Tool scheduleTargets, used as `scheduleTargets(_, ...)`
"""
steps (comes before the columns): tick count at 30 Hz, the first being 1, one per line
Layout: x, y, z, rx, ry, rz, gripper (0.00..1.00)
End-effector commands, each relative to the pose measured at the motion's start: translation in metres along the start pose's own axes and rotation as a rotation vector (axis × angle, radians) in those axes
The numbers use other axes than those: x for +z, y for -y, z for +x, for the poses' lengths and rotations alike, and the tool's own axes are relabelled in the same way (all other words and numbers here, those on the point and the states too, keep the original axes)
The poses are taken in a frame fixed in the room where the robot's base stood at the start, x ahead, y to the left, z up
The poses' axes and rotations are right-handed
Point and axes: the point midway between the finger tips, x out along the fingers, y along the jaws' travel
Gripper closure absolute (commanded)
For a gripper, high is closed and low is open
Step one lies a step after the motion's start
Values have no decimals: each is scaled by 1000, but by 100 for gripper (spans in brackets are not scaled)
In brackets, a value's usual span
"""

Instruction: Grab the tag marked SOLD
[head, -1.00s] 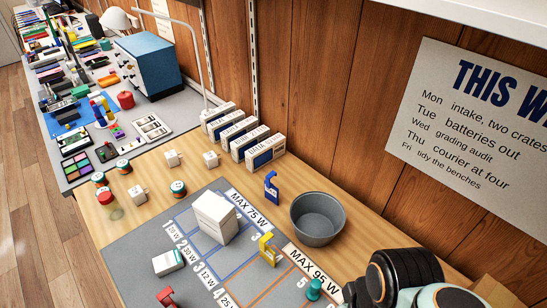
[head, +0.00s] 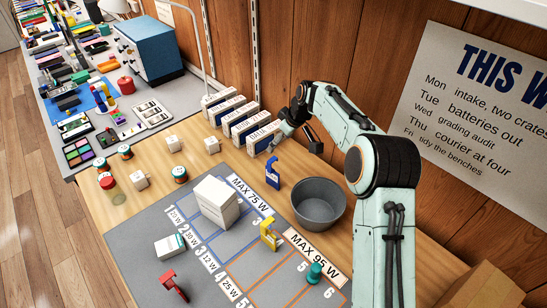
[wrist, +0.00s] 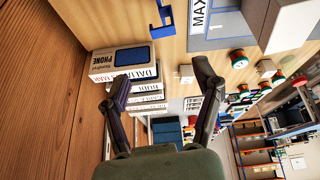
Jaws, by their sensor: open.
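No lettering reading SOLD is legible on anything in view. Three small hooked tag-like pieces show in the head view: a blue one (head: 272,175) on bare wood left of the grey bowl, a yellow one (head: 269,236) on the grey mat, and a red one (head: 174,285) near the mat's front. My gripper (head: 296,136) is in the air by the right end of the white box row, behind the blue piece. In the wrist view my gripper (wrist: 162,78) has its fingers spread, nothing between them. A blue piece (wrist: 163,12) shows at that view's top edge.
A row of white phone boxes (head: 262,137) stands against the wooden wall. The grey bowl (head: 318,205) sits beside the mat (head: 145,230), which holds a large white box (head: 216,203). Small white cubes and round jars stand to the left. A green knob-like piece (head: 314,273) is on the mat.

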Motion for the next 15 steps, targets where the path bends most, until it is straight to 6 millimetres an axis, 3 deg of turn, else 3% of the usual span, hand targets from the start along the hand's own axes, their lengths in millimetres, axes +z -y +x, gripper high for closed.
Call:
scheduleTargets(1, 9, 3, 14, -25, 18, 11, 35)
scheduleTargets(4, 16, 6, 30, -42, 33, 20, 35)
scheduleTargets(15, 19, 8, 84, -42, 35, 22, 35)
